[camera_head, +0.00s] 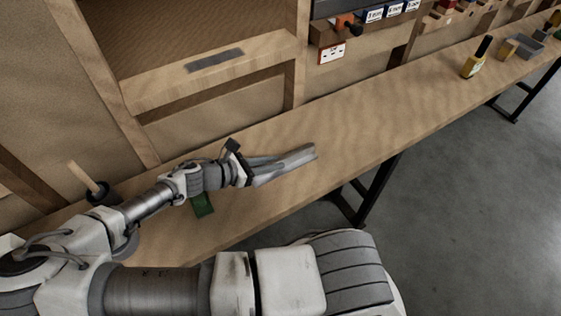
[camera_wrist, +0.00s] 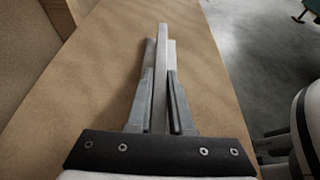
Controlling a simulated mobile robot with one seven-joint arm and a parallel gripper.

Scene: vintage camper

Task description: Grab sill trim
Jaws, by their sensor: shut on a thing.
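My gripper (camera_head: 288,164) is stretched out over the wooden workbench, and it also shows in the wrist view (camera_wrist: 160,58). Its two grey fingers are shut on a pale grey strip, which I take for the sill trim (camera_wrist: 162,52). The strip lies lengthwise between the fingers and its end reaches past the fingertips. In the head view the strip is hard to tell apart from the fingers. The fingers look close above the bench; I cannot tell whether the strip touches it.
A wooden window sill (camera_head: 265,50) with a flat dark grey patch (camera_head: 215,60) is on the wall behind the bench (camera_head: 360,110). A green item (camera_head: 202,205) lies beneath my arm. A yellow bottle (camera_head: 475,60) stands farther right. The bench between is clear.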

